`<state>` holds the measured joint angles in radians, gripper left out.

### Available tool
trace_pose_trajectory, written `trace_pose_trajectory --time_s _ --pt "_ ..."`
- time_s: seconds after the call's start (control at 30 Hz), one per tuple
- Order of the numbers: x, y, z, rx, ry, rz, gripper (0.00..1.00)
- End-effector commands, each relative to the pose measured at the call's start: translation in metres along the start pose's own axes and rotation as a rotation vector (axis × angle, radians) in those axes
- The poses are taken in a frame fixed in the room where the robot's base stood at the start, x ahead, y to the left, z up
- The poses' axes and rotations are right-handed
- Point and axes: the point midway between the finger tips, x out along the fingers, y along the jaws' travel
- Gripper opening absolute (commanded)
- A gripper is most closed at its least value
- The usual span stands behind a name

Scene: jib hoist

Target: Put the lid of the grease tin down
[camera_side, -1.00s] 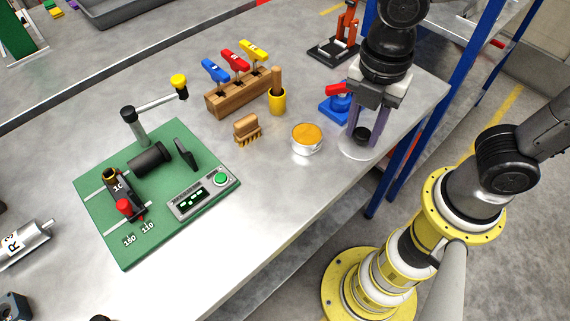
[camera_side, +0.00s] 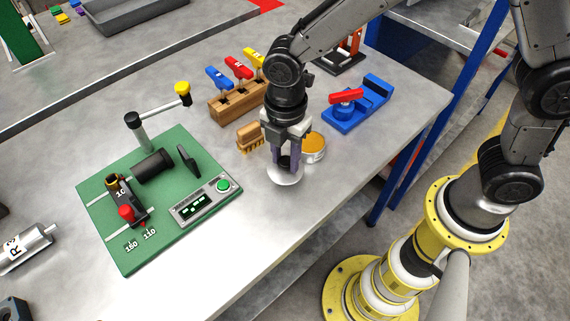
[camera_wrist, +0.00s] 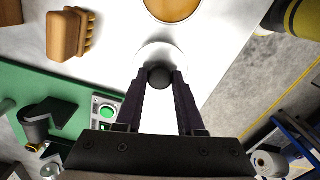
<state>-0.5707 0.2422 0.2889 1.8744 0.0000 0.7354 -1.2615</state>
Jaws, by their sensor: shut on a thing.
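My gripper (camera_side: 287,160) is shut on the black knob (camera_wrist: 159,77) of the round, silvery lid (camera_side: 285,177). The lid is at or just above the table in front of the grease tin; I cannot tell whether it touches. In the wrist view the lid (camera_wrist: 150,54) shows beyond my fingertips, partly hidden by the knob and fingers. The grease tin (camera_side: 314,150) stands open on the table just behind and to the right, with orange grease inside. It also shows at the top of the wrist view (camera_wrist: 172,8).
A wooden brush (camera_side: 250,138) lies to the left of my gripper. The green board (camera_side: 150,225) with its control box (camera_side: 206,200) is farther left. A blue fixture with a red handle (camera_side: 347,97) stands behind right. The table front (camera_side: 270,235) is clear.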

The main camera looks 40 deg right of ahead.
Motion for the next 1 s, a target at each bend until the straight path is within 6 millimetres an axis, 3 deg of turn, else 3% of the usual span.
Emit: trace_pose_trajectory --time_s 0.2,0.67,0.7,0.83,1.0 --pt "0.029 0.001 0.0 0.0 -0.001 -0.003 0.0" --pt "0.036 0.001 0.0 0.0 0.0 -0.001 0.0" --pt "0.035 0.001 0.0 0.0 0.0 0.0 0.44" --pt "0.035 0.001 0.0 0.0 0.0 -0.001 0.67" --pt "0.035 0.001 0.0 0.0 0.0 -0.001 0.67"
